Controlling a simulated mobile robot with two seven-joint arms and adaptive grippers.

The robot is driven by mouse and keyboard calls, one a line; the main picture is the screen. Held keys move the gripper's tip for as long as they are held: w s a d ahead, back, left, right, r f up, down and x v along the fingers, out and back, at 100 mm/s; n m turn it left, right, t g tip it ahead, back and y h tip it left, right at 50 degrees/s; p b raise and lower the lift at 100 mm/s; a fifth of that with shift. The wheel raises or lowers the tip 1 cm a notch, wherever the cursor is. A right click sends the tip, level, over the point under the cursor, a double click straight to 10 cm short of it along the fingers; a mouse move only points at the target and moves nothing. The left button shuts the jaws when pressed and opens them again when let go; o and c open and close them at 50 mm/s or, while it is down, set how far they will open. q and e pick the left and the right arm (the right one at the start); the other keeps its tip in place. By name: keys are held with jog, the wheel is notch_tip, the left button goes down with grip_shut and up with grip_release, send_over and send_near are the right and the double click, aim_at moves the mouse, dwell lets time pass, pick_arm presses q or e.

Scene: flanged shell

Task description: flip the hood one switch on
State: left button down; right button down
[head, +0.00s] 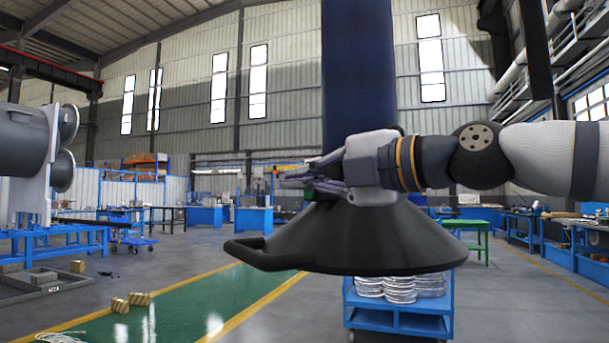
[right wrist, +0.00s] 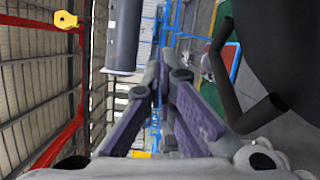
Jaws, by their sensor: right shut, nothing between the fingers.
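The hood (head: 360,243) is a wide black cone in the middle of the head view, with a bar handle (head: 246,250) at its left rim. A thick dark blue vertical column (head: 358,70) stands above it. I cannot make out a switch on the hood. My right gripper (head: 283,178) is in front of the hood's upper part, fingers pointing left, shut and empty. In the right wrist view its purple-grey fingers (right wrist: 167,75) are ahead, with the dark hood (right wrist: 285,45) and its handle (right wrist: 232,95) to the right. My left gripper is out of view.
A blue cart (head: 400,318) with stacked silvery coils (head: 400,288) stands below the hood. A large grey cylindrical machine (head: 25,145) is at the left. Blue workbenches (head: 254,220) stand further back. The green floor lane (head: 170,312) at lower left is mostly clear.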

jog(key=w, duration=0.4)
jog(key=shift+w+d+r, duration=0.15)
jog(key=shift+w+r, duration=0.1)
jog(key=shift+w, duration=0.05)
jog(key=shift+d, duration=0.1)
